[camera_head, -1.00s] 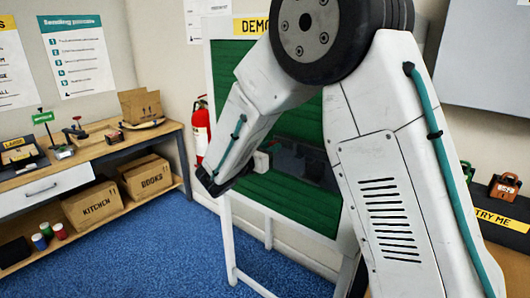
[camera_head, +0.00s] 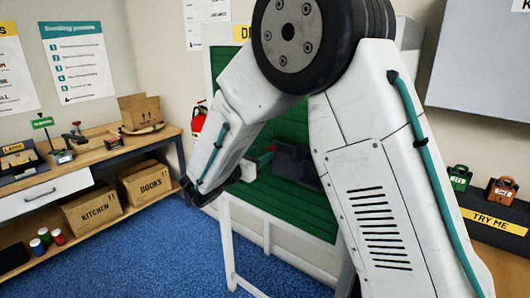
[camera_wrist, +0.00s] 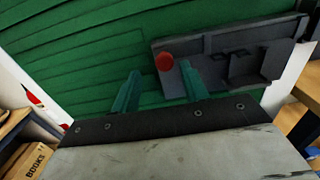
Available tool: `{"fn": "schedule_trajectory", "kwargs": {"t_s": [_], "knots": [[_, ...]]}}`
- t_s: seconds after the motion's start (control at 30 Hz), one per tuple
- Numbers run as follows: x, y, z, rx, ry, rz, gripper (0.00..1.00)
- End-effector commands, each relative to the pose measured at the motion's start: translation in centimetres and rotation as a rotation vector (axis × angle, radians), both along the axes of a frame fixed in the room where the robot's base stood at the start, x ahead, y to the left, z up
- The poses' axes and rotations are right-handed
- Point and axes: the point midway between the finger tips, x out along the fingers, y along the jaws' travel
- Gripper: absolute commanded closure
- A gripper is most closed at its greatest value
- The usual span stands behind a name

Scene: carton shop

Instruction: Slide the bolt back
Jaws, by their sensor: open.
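The bolt (camera_wrist: 222,50) is a dark grey plate with a bar and guides on a green planked board (camera_wrist: 85,50). Its round red knob (camera_wrist: 165,62) is near its left end in the wrist view. My gripper (camera_wrist: 159,72) has two teal fingers spread apart. The knob appears between the fingertips in the picture; whether they reach around it in depth I cannot tell. In the head view, the bolt (camera_head: 294,164) is partly behind my arm, and the red knob (camera_head: 270,148) shows small beside my gripper (camera_head: 262,158).
The board stands in a white frame (camera_head: 228,240). A workbench (camera_head: 100,155) with tools and cartons is at the left, beside a fire extinguisher (camera_head: 198,122). A "TRY ME" shelf (camera_head: 497,222) with padlocks is at the right. Blue floor (camera_head: 150,255) is clear between.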

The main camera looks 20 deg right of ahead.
Motion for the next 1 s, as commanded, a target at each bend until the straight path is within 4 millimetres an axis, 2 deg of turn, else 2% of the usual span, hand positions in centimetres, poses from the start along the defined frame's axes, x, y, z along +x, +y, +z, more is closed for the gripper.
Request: {"fn": "schedule_trajectory", "kwargs": {"t_s": [0.1,0.3,0.7,0.77,0.87,1.0], "knots": [[-1.1,1.9,0.0,0.0,0.0,0.003,0.55],[-2.0,3.5,0.0,0.0,0.0,0.002,0.55],[-2.1,3.6,-0.1,0.015,-0.018,0.001,0.55],[-2.5,3.4,-0.7,0.058,-0.034,-0.018,0.55],[-4.6,2.4,-3.0,0.154,-0.037,-0.097,0.55],[-9.7,0.0,-4.0,0.357,-0.091,-0.287,0.55]]}}
